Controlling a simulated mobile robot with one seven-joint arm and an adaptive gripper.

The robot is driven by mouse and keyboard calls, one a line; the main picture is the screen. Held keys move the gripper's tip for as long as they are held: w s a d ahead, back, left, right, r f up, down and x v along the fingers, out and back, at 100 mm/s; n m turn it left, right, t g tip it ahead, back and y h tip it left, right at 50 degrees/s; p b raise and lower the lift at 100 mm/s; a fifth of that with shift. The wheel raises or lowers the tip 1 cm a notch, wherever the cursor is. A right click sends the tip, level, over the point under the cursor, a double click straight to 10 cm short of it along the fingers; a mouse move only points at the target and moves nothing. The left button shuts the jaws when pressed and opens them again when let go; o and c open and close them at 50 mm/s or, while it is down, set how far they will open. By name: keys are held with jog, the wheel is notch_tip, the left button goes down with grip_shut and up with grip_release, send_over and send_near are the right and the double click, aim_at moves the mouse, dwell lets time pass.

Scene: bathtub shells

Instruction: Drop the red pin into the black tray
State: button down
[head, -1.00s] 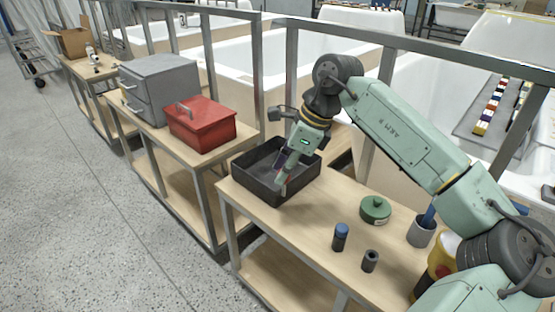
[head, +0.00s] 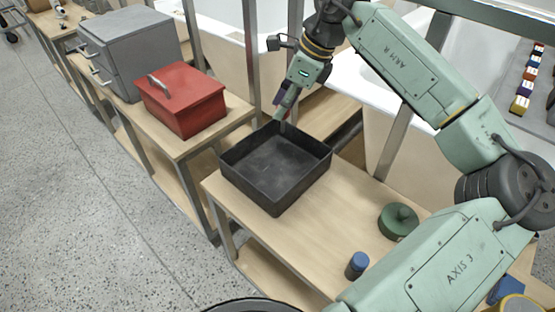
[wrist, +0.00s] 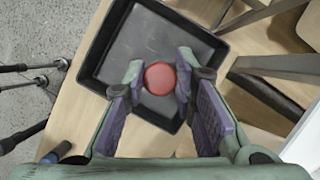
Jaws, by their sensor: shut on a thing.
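The black tray (head: 270,165) is an open square box on the near wooden bench, empty in the head view. My gripper (head: 281,115) is at the tray's back edge in the picture, fingers pointing down. In the wrist view my gripper (wrist: 160,72) is shut on the red pin (wrist: 159,78), whose round red top shows between the two purple-padded fingers. The tray (wrist: 150,35) lies below and beyond the pin in that view. In the head view I cannot make out the pin, and the exact height above the tray is unclear.
A red toolbox (head: 182,100) and a grey drawer cabinet (head: 130,50) stand on the bench to the left. Metal frame posts and white bathtubs are behind.

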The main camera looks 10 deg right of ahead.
jog(key=shift+f+b, duration=1.2)
jog(key=shift+f, duration=1.5)
jog(key=c, duration=1.2)
grip_release()
jog(key=shift+c, duration=0.2)
jog(key=shift+r, duration=0.1)
jog(key=v, duration=1.2)
